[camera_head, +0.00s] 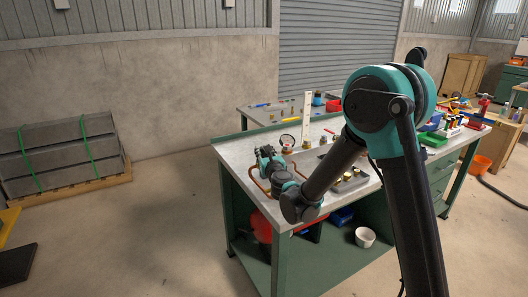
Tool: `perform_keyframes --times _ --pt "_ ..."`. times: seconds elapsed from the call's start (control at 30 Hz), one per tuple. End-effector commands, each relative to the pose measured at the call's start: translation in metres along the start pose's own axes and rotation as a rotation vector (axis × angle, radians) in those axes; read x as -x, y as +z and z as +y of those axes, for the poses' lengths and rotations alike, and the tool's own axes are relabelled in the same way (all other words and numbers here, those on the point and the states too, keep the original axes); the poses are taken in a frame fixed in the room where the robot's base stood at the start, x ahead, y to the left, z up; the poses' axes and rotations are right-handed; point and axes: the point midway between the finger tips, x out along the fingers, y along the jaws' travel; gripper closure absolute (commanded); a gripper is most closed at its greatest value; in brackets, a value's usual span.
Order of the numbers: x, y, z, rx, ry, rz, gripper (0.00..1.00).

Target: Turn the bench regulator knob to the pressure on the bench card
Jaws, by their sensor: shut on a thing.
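The round gauge of the bench regulator (288,140) stands near the back left of the worktop, with a pale face and dark rim. Its reading is too small to make out. My gripper (267,152) is just left of the gauge, low over the bench, and is shut on the regulator knob. The knob itself is hidden by my gripper and wrist. A tall white upright strip (307,118) stands behind the gauge; I cannot tell whether it is the bench card, and no writing on it is legible.
A copper-coloured pipe loop (258,182) lies beside my wrist on the grey worktop (236,152). A grey tray with brass fittings (349,180) sits to the right, partly behind my arm.

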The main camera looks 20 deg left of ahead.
Motion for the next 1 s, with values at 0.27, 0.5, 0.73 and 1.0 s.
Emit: perform_keyframes --times 0.27,0.5,0.73,1.0 --pt "0.0001 0.0001 0.0030 0.001 -0.155 0.005 0.97" --pt "-0.0001 0.0001 0.0030 0.001 -0.327 0.011 0.97" --pt "-0.0001 0.0000 0.0016 0.001 -0.456 0.016 0.97" --pt "0.0000 -0.0001 0.0007 0.001 -0.526 0.018 0.97"
